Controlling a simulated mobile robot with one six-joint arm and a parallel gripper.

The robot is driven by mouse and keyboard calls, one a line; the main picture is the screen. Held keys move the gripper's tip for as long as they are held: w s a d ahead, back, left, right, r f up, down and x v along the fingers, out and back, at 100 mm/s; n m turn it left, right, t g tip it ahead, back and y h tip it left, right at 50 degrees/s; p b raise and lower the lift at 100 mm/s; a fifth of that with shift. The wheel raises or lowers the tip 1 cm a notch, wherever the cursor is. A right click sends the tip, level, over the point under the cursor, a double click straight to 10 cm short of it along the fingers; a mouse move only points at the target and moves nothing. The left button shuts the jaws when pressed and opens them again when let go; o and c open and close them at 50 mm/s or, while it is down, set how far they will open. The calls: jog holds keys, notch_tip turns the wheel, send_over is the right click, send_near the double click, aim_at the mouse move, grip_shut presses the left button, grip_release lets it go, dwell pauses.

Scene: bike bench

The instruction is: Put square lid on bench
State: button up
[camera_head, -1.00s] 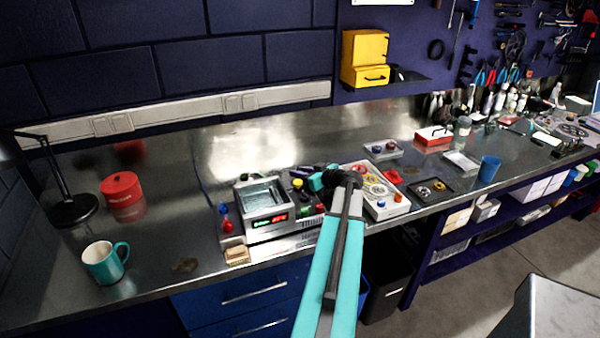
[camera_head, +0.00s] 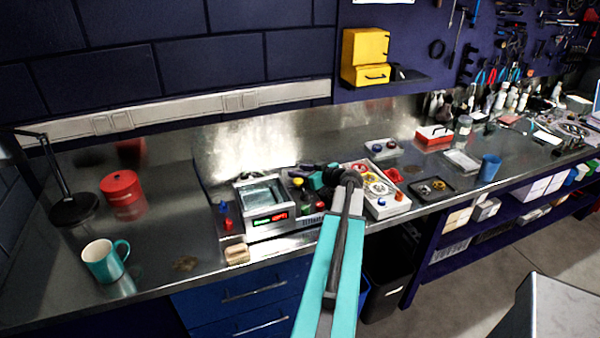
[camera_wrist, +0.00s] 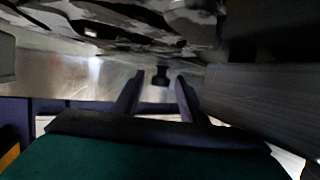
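My gripper (camera_wrist: 157,98) is low over the bench, beside the silver machine (camera_head: 263,222) with a lit red and green display. In the head view, my arm hides most of the gripper. In the wrist view, its two dark fingers are apart, with a small dark knob-like shape (camera_wrist: 160,75) beyond and between their tips; I cannot tell whether it touches them. The machine has a square framed top with a pale, glassy panel (camera_head: 261,192). I cannot tell whether this panel is the square lid. No separate square lid can be made out. The bench (camera_head: 165,240) is shiny metal.
A teal-and-white mug (camera_head: 102,262), red round tin (camera_head: 121,188) and black lamp (camera_head: 73,208) stand left. A small wooden block (camera_head: 237,254) lies at the front edge. A light panel with dials (camera_head: 375,190) stands right of my gripper.

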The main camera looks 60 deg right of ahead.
jog(key=shift+s+r, duration=0.1)
jog(key=shift+r, duration=0.05)
jog(key=b+v, duration=0.3)
jog(key=v, duration=0.8)
jog(key=shift+s+a+r+b, duration=0.1)
jog(key=shift+s+r+b, duration=0.05)
jog(key=shift+s+b, duration=0.2)
dwell(0.3)
